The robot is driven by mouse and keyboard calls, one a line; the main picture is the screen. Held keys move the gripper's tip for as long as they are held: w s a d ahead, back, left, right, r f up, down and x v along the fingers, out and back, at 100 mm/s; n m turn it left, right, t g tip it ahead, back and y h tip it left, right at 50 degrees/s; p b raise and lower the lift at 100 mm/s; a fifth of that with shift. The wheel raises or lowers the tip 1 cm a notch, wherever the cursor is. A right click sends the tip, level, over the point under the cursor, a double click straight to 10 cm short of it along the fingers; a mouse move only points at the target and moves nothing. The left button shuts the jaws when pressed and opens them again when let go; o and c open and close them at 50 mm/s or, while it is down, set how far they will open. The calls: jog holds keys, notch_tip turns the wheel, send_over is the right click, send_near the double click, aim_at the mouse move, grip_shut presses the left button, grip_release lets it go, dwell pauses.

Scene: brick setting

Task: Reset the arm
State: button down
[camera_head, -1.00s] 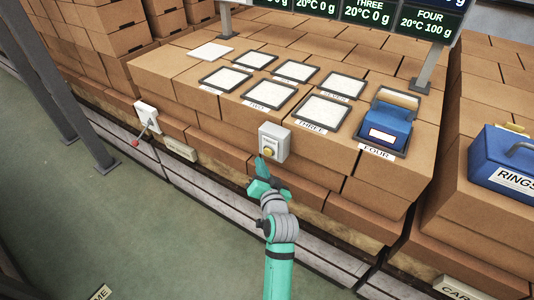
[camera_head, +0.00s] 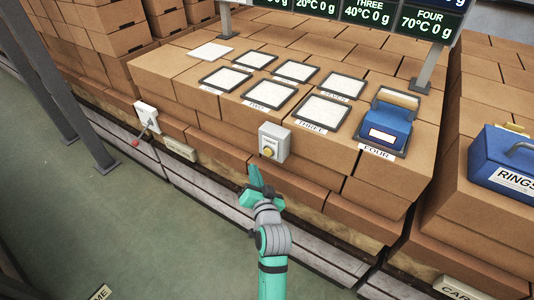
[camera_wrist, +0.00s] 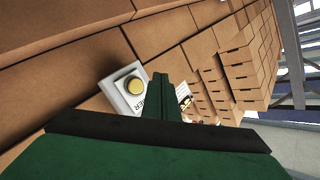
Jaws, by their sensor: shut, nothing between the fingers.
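My teal arm reaches up from the bottom of the head view. My gripper (camera_head: 254,172) is shut and empty in front of the brick wall, just below a grey box with a yellow button (camera_head: 273,142). In the wrist view my closed gripper (camera_wrist: 160,78) points at the bricks, apart from the yellow button (camera_wrist: 135,86), which lies to its left. Part of a label beside the button is hidden by the fingers.
Framed white pads lie on the brick top, with a blue box (camera_head: 388,130) on pad FOUR. A lever switch (camera_head: 147,118) is on the wall at left. A blue RINGS box (camera_head: 505,158) stands at right.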

jog(key=s+d+f+n+h, duration=0.1)
jog(key=s+f, duration=0.5)
jog(key=s, duration=0.5)
jog(key=s+f+n+h, duration=0.1)
jog(key=s+f, duration=0.6)
jog(key=s, duration=0.3)
jog(key=s+r+n, duration=0.1)
jog(key=s+r, duration=0.1)
jog(key=s, duration=1)
jog(key=s+r+n, duration=0.2)
jog(key=s, duration=1)
jog(key=shift+s+a+r+n+g+h, duration=0.15)
jog(key=shift+s+a+n+g+h, duration=0.15)
jog(key=shift+a+g, duration=0.1)
dwell(3.1)
